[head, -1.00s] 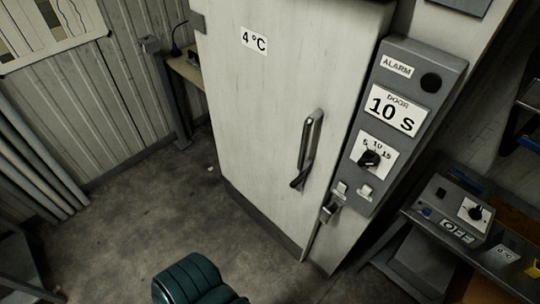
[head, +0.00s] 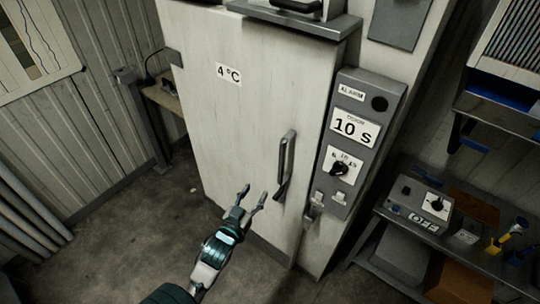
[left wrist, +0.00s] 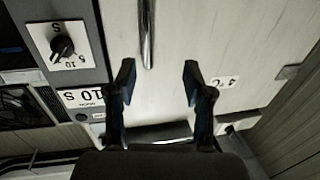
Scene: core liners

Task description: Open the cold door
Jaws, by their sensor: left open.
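The cold door (head: 235,125) is a tall pale panel with a "4 °C" label, and it looks shut. Its metal bar handle (head: 285,165) stands upright near the door's right edge. My left gripper (head: 252,192) is open and empty, in front of the door, to the left of the handle's lower end and apart from it in the picture. In the left wrist view, the open fingers (left wrist: 158,75) point at the door face, with the handle (left wrist: 147,35) between and beyond them. My right gripper is not in view.
A grey control panel (head: 360,115) reading "ALARM" and "DOOR 10 S", with a knob (head: 339,167), is right of the door. A bench with a switch box (head: 419,202) stands at the right. Pipes (head: 30,210) lean at the left wall. The floor (head: 130,225) before the door is clear.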

